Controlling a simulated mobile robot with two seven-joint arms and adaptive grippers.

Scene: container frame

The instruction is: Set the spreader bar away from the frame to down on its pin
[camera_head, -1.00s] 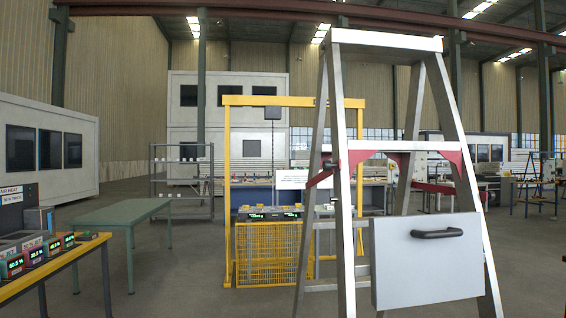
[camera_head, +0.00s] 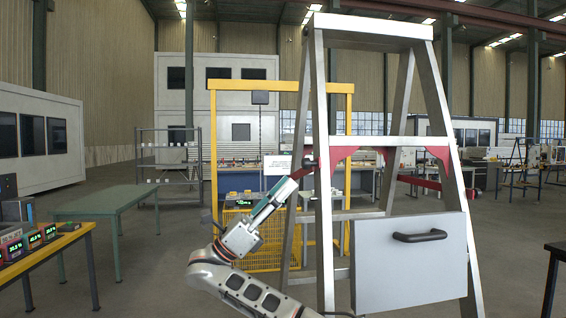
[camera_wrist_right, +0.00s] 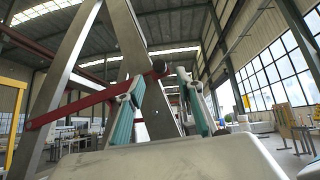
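A metal A-frame ladder (camera_head: 377,30) stands close in front. Red spreader bars (camera_head: 435,184) show at its legs in the head view. In the right wrist view a red spreader bar (camera_wrist_right: 90,99) slants up to the right, ending by a dark round knob (camera_wrist_right: 159,67). My right gripper (camera_head: 297,177) is left of the near left ladder leg, pointing up at the bar's end. In the wrist view its teal-padded fingers (camera_wrist_right: 160,84) are apart, with the knob between their tips. I cannot tell whether they touch it. I cannot make out the pin clearly. My left gripper is out of view.
A yellow frame (camera_head: 213,150) stands behind. A green table (camera_head: 105,200) and a yellow-edged bench (camera_head: 55,247) are at left. A dark table (camera_head: 555,250) is at right.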

